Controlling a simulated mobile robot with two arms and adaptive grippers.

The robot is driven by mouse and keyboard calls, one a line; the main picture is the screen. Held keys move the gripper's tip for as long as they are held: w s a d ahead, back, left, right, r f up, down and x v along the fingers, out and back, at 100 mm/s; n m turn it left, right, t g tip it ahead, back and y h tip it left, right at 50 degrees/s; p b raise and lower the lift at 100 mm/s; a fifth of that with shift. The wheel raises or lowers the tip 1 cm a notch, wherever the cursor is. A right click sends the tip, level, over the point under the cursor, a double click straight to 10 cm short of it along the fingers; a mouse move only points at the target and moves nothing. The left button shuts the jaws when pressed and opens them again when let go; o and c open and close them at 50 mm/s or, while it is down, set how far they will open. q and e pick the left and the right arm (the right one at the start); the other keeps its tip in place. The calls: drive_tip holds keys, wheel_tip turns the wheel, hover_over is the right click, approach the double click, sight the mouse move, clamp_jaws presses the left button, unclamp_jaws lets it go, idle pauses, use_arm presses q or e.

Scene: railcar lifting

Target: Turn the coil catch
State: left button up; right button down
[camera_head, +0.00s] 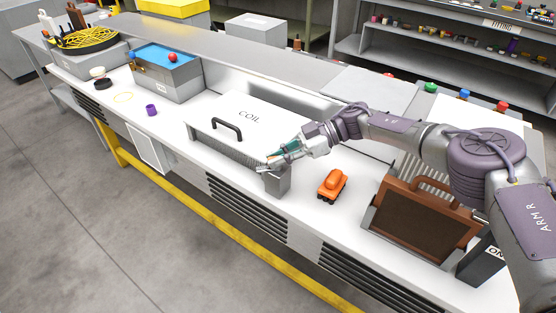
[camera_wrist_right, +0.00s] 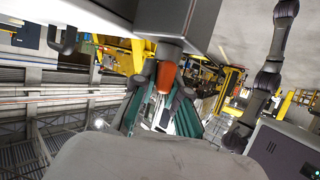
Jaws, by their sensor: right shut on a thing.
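The coil box has a white lid marked COIL (camera_head: 252,113) with a black handle (camera_head: 226,130) on it. My right gripper (camera_head: 272,164) is at the front right corner of this box, over its grey end. In the right wrist view, the fingers of my right gripper (camera_wrist_right: 160,104) close around an orange-red piece (camera_wrist_right: 165,76), which I take to be the coil catch. This piece sticks out from a grey block. In the head view the catch is hidden by the gripper. The lid looks closed. My left gripper is not in view.
An orange toy railcar (camera_head: 333,184) stands on the white bench right of the box. A brown framed panel (camera_head: 423,215) stands farther right.

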drive_tip(key=c, duration=1.2)
unclamp_jaws()
drive_tip(key=v, duration=1.2)
